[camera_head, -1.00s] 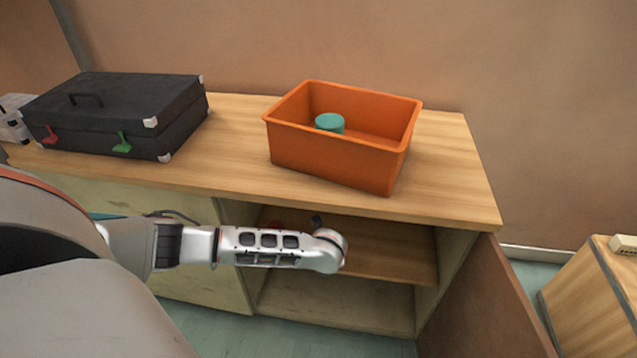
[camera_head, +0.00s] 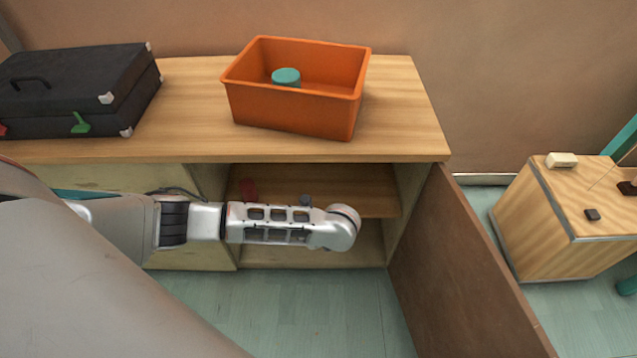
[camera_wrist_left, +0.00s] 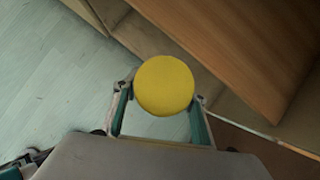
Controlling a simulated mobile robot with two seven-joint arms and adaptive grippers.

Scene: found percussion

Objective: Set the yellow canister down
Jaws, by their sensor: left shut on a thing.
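The yellow canister (camera_wrist_left: 164,86) shows as a round yellow top in the left wrist view. My left gripper (camera_wrist_left: 160,101) is shut on it, with one finger on each side. The floor and the cabinet's wooden parts lie beyond it. In the head view my left arm reaches in front of the open cabinet (camera_head: 412,205), but its gripper and the canister are hidden there. My right gripper is in neither view.
An orange bin (camera_head: 290,108) with a teal cylinder (camera_head: 286,77) inside stands on the cabinet top, beside a black case (camera_head: 65,93). The brown door (camera_head: 455,275) hangs open. A wooden crate (camera_head: 535,235) stands right.

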